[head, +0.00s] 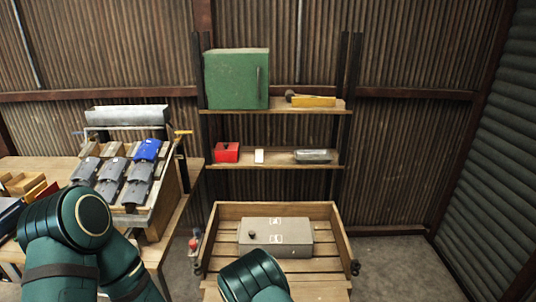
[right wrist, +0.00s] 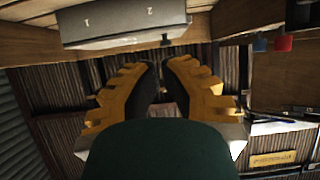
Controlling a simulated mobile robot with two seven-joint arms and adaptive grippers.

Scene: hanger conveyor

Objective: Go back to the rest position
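My right gripper (right wrist: 162,72) shows in the right wrist view with its two yellow-and-black fingers apart and nothing between them. My right arm (head: 255,278) comes in at the bottom middle of the head view, in front of the wooden crate; its gripper is out of that frame. My left arm (head: 72,235) is bent at the lower left, in front of the workbench. My left gripper is not in either view. A grey box (head: 290,232) with two white labels sits in the crate; it also shows at the top of the right wrist view (right wrist: 120,22).
The wooden crate (head: 342,235) stands before a shelf rack (head: 230,165) holding a green cabinet (head: 237,78), a red bin (head: 227,152) and a grey item (head: 313,156). A workbench (head: 195,178) with a rack of grey and blue parts is at left. The floor (head: 400,265) at right is clear.

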